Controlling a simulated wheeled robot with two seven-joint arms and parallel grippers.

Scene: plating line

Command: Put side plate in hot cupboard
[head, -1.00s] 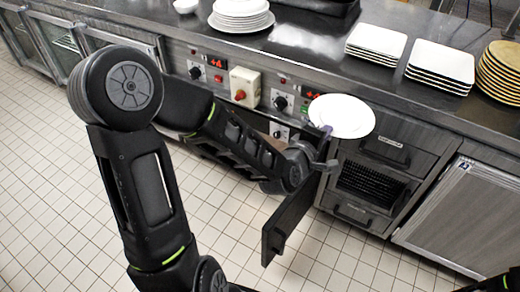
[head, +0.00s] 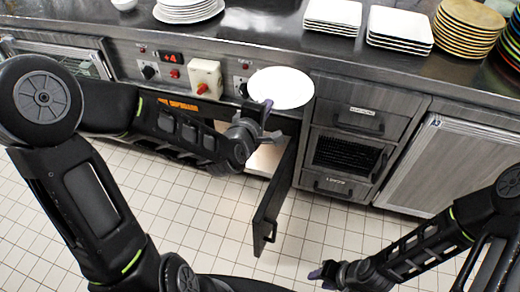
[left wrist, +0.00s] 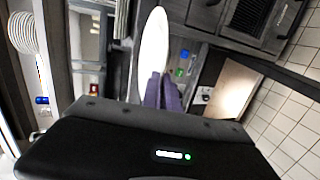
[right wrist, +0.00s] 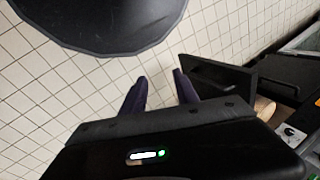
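The white side plate (head: 282,88) is in my left gripper (head: 266,108), held up in front of the counter. In the left wrist view the plate (left wrist: 153,45) stands edge-on between the close-set purple fingers (left wrist: 163,92). The hot cupboard's door (head: 274,205) hangs open below the plate, and its pale interior (head: 265,157) shows partly behind my left gripper. The interior also shows in the left wrist view (left wrist: 228,88). My right gripper (head: 318,273) is low, right of the door, and empty. Its fingers (right wrist: 160,90) are apart in the right wrist view.
The counter (head: 265,35) carries a round plate stack (head: 188,10), square white stacks (head: 333,14) (head: 399,26) and a tan stack (head: 470,28). Drawers (head: 358,120) and a closed door (head: 450,170) are right of the opening. The tiled floor in front is clear.

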